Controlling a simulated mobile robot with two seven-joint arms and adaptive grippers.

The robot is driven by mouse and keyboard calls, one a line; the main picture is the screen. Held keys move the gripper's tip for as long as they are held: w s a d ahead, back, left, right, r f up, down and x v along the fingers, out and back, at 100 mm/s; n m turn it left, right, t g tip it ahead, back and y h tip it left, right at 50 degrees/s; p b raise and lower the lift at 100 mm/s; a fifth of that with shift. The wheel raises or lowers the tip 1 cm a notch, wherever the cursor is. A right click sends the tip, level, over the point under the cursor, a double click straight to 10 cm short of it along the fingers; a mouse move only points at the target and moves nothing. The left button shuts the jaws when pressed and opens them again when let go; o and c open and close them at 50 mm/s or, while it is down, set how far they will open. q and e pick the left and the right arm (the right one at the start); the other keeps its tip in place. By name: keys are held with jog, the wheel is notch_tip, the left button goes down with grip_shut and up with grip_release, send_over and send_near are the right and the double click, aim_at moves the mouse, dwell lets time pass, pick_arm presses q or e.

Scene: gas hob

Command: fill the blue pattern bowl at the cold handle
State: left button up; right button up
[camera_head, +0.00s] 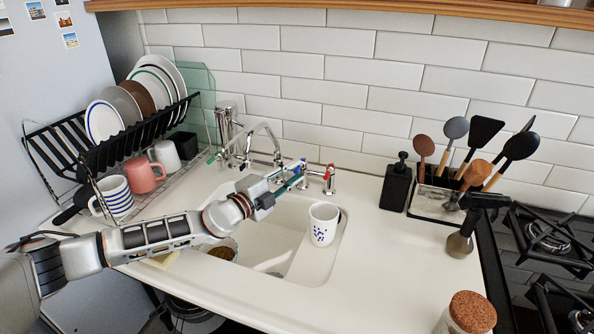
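A white cup-shaped vessel with a blue pattern (322,226) stands upright in the right part of the sink (285,262); I take it for the blue pattern bowl. The chrome tap (262,128) stands behind the sink. A tap handle with red parts (329,182) is at its right; a green-tipped part (215,156) shows at its left. My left gripper (295,174) is over the back of the sink, left of and above the bowl. Blue and green parts show at its tips, close to the tap; contact and opening are unclear.
A black dish rack (130,150) with plates and mugs is at the left. A black soap dispenser (396,186), a utensil holder (434,200) and the gas hob (548,240) are at the right. The front counter (370,295) is mostly clear, with a cork-lidded jar (471,313).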

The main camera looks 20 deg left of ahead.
pick_arm(q)
jog(key=shift+x, duration=0.8)
jog(key=shift+w, duration=0.1)
pick_arm(e)
jog(key=shift+w+r, duration=0.2)
jog(key=shift+r, duration=0.05)
pick_arm(q)
jog(key=shift+c, duration=0.3)
grip_shut()
pick_arm(e)
jog(key=shift+r, duration=0.1)
